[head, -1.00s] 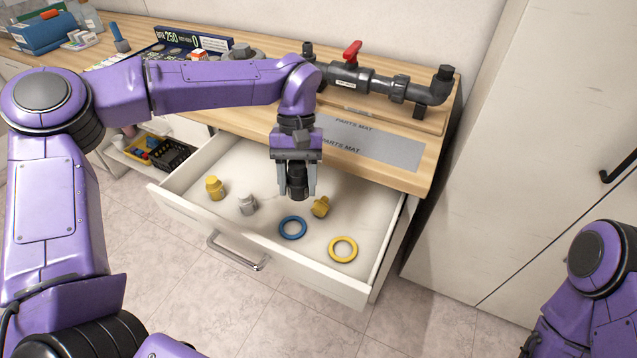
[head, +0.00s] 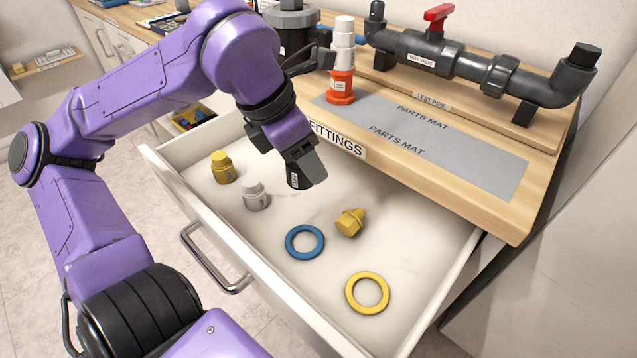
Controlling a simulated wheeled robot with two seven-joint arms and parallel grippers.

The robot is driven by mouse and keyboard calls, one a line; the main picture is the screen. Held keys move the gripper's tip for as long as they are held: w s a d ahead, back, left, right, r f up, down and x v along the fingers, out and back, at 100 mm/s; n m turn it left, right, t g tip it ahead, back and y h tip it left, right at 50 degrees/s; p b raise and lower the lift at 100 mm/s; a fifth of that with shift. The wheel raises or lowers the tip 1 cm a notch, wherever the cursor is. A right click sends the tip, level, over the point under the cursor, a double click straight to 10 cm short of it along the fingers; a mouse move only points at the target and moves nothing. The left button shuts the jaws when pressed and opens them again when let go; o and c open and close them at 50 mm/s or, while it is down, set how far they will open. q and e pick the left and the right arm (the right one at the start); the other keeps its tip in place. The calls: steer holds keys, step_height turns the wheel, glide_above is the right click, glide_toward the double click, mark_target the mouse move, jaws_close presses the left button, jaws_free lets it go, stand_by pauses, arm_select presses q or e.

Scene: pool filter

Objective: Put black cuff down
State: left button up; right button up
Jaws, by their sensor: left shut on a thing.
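The black cuff (head: 293,180) is a short dark cylinder with a small white label. My left gripper (head: 308,170) is shut on it, and the gripper partly hides it. Both are over the open white drawer (head: 215,215), close to the "FITTINGS" label (head: 337,138) on the worktop's front edge. I cannot tell whether the cuff touches the drawer floor. My right gripper is out of view.
The drawer holds a yellow fitting (head: 222,167), a whitish fitting (head: 255,196), a blue ring (head: 290,243), another yellow fitting (head: 350,222) and a yellow ring (head: 352,294). An orange-and-white stack (head: 342,62) and the test pipe (head: 470,66) stand on the worktop.

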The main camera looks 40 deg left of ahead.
arm_select(q)
steer(key=w+a+f+b, duration=0.1)
steer(key=w+a+f, duration=0.7)
steer(key=shift+w+a+f, duration=0.1)
steer(key=shift+w+f, duration=0.1)
steer(key=shift+f, duration=0.15)
steer(key=shift+w+a+f+b, duration=0.1)
steer(key=shift+w+f+b, duration=0.1)
steer(key=shift+f, duration=0.7)
steer(key=shift+w+a+f+b, duration=0.1)
steer(key=shift+f+b, duration=0.05)
steer(key=shift+f, duration=0.75)
steer(key=shift+f, duration=0.15)
steer(key=o, duration=1)
